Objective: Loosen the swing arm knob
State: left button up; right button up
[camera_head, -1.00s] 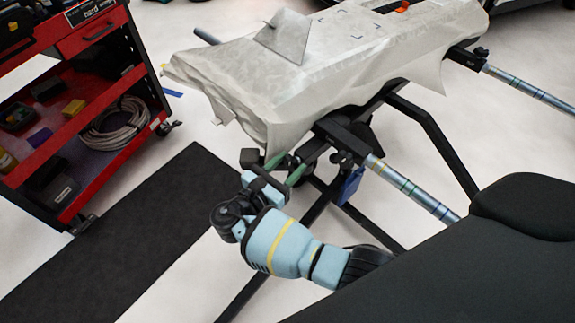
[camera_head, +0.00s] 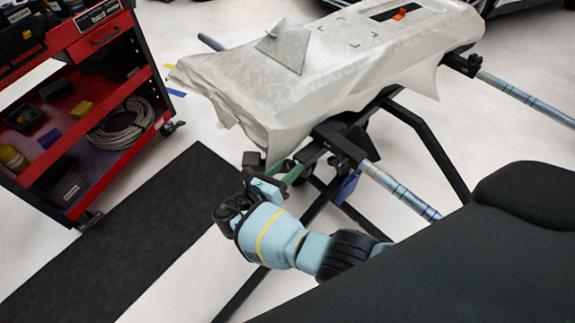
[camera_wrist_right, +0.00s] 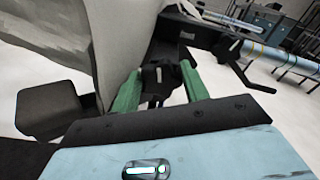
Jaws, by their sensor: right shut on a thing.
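My right gripper (camera_head: 281,172) is at the near end of the stand's black frame, below the draped pale cover. In the right wrist view, its two green fingers (camera_wrist_right: 160,92) stand on either side of a small black knob (camera_wrist_right: 159,76) and are shut on it. In the head view the knob is hidden by the gripper and the frame. The black swing arm (camera_head: 340,142) of the stand runs beside the gripper and carries a bluish banded tube (camera_head: 398,190). My left gripper is not in view.
A pale wrapped panel (camera_head: 330,75) lies on top of the stand, its cover hanging close to the gripper. A red tool cart (camera_head: 110,120) stands at the left. A dark floor mat (camera_head: 130,235) lies in front of it. A black leg (camera_head: 430,150) slopes down at the right.

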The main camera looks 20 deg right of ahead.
jog(key=shift+n, duration=0.8)
jog(key=shift+p, duration=0.35)
jog(key=shift+n, duration=0.3)
jog(key=o, duration=1)
jog(key=shift+c, duration=0.2)
jog(key=shift+a, duration=0.1)
